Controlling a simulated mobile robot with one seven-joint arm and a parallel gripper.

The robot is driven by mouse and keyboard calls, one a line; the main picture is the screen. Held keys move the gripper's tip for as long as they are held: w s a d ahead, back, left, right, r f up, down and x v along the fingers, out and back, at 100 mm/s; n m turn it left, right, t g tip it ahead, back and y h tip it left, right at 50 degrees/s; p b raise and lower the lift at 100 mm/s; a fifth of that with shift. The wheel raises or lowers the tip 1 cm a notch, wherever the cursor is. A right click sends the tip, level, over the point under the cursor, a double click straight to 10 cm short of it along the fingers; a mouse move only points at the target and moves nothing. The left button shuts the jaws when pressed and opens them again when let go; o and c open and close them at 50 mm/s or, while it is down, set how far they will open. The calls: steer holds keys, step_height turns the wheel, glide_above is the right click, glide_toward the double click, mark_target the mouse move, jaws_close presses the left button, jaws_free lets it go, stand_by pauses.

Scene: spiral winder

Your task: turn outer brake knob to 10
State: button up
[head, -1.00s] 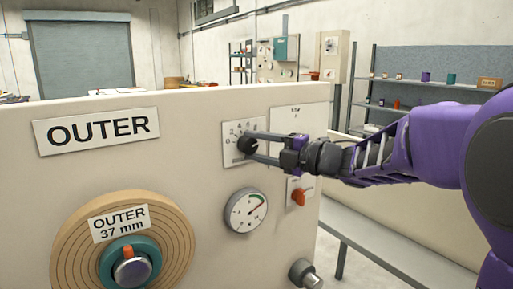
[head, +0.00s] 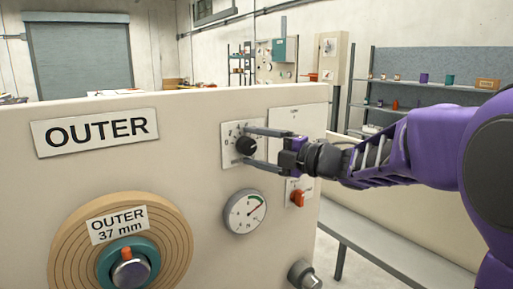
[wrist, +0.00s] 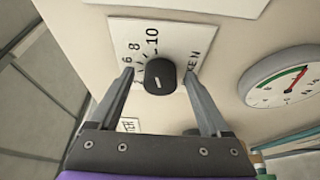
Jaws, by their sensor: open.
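The outer brake knob (head: 246,146) is a round black knob on a white scale plate (head: 228,160) in the upper right of the panel. In the wrist view the knob (wrist: 160,76) shows a short white mark near the lower part of its face. Printed numbers curve around it; I cannot surely tell which number the mark points to. My gripper (wrist: 159,74) is open, one finger on each side of the knob. Gaps show between the fingers and the knob in the wrist view. In the head view the fingers reach in from the right.
A round gauge (head: 245,212) sits below the knob, with an orange switch (head: 297,198) to its right. A large OUTER spool (head: 65,240) is at lower left, and a metal cylinder (head: 304,274) projects at lower right. The panel's right edge is close to my gripper.

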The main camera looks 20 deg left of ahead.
steer(key=shift+d, duration=0.15)
steer(key=b+v, duration=0.1)
steer(key=v, duration=1.6)
